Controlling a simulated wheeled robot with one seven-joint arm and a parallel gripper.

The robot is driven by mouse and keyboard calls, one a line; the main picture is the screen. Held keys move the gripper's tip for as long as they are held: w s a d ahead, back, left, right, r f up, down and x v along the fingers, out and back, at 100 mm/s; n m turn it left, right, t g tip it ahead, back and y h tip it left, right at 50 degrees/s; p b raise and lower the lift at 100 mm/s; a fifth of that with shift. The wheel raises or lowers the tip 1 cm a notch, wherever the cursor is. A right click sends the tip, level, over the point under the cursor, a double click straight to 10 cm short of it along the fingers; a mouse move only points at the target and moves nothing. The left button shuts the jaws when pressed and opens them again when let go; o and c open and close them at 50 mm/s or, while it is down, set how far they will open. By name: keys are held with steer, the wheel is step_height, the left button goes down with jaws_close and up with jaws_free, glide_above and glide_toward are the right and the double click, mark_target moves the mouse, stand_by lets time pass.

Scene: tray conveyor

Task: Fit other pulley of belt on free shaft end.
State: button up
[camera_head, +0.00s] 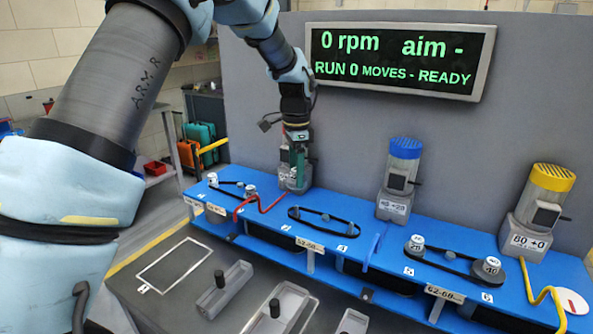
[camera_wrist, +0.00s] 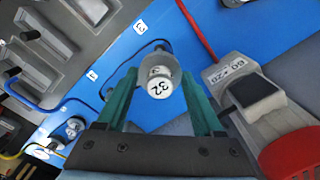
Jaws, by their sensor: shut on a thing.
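My gripper (camera_head: 297,158) hangs over the back left of the blue bench, in front of the left motor. In the wrist view its teal fingers (camera_wrist: 160,78) are shut on a grey pulley (camera_wrist: 158,90) with 32 on its white face. The middle belt (camera_head: 318,222) is a black loop lying on the bench, with small posts inside it and no large pulleys on them. It also shows in the wrist view (camera_wrist: 108,90), partly behind the held pulley. I cannot tell the gap between pulley and bench. The right belt (camera_head: 452,262) runs round two numbered pulleys.
The left motor (camera_wrist: 240,90) stands close beside my gripper. Blue-capped (camera_head: 400,175) and yellow-capped (camera_head: 542,205) motors stand further right. The left belt (camera_head: 230,187) carries two pulleys. A grey wall stands behind the bench.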

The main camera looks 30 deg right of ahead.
steer(key=shift+f+b, duration=1.25)
steer(key=shift+f, duration=1.45)
steer(key=shift+f+b, duration=0.7)
steer(key=shift+f, duration=1.5)
steer(key=o, duration=1.5)
step_height(320, 180, up, 11)
steer(key=b, duration=0.2)
steer(key=shift+f+b, duration=0.1)
steer(key=shift+b, duration=0.25)
steer(key=shift+s, duration=0.1)
